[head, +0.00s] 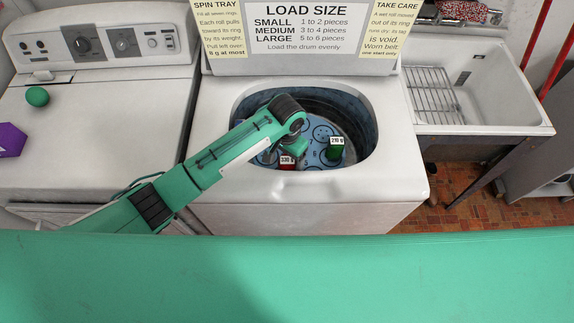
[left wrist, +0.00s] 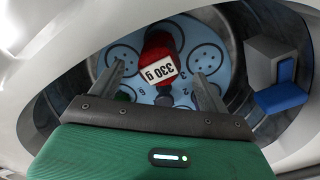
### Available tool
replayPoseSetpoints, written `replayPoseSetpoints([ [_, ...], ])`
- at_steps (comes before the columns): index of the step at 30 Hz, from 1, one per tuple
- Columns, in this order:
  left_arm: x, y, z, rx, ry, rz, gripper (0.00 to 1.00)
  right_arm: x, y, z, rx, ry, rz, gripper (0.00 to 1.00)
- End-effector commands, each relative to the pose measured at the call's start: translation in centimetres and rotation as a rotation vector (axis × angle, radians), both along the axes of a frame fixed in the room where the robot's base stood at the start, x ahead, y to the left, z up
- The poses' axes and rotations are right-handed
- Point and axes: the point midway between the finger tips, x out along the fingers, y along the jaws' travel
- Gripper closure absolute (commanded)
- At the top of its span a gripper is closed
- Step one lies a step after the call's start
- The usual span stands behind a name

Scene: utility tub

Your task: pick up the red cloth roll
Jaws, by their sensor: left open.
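The red cloth roll (left wrist: 158,42) with a white "330 g" label lies on the blue numbered tray (left wrist: 125,55) inside the washer drum. In the left wrist view it is between and beyond the fingers of my left gripper (left wrist: 158,72). The fingers are apart, with nothing held. In the head view my left gripper (head: 293,148) reaches down into the drum and hides part of the red roll (head: 286,166); its fingertips cannot be made out there. A green roll (head: 335,153) with its own weight label stands to the right on the tray. My right gripper is not in view.
The white washer rim (head: 225,130) surrounds the drum opening. A grey and blue block (left wrist: 275,75) shows at the right in the wrist view. A dryer with a green ball (head: 37,96) and purple block (head: 10,140) stands left; a white sink (head: 500,110) stands right.

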Motion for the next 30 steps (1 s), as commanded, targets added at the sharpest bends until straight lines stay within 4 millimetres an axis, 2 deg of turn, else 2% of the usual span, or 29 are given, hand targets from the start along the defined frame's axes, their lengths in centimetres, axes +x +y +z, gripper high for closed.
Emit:
replayPoseSetpoints([
  [10,0.1,-0.1,-2.7,0.003,0.002,0.000,0.21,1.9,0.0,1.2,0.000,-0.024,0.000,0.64],
  [18,0.2,-0.3,-6.0,0.001,0.000,0.000,0.21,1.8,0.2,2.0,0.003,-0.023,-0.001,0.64],
  [27,0.2,-0.3,-6.5,0.000,-0.001,-0.001,0.21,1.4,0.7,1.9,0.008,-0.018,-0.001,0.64],
  [30,0.2,-0.3,-6.5,0.000,-0.001,-0.001,0.39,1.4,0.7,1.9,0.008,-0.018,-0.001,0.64],
])
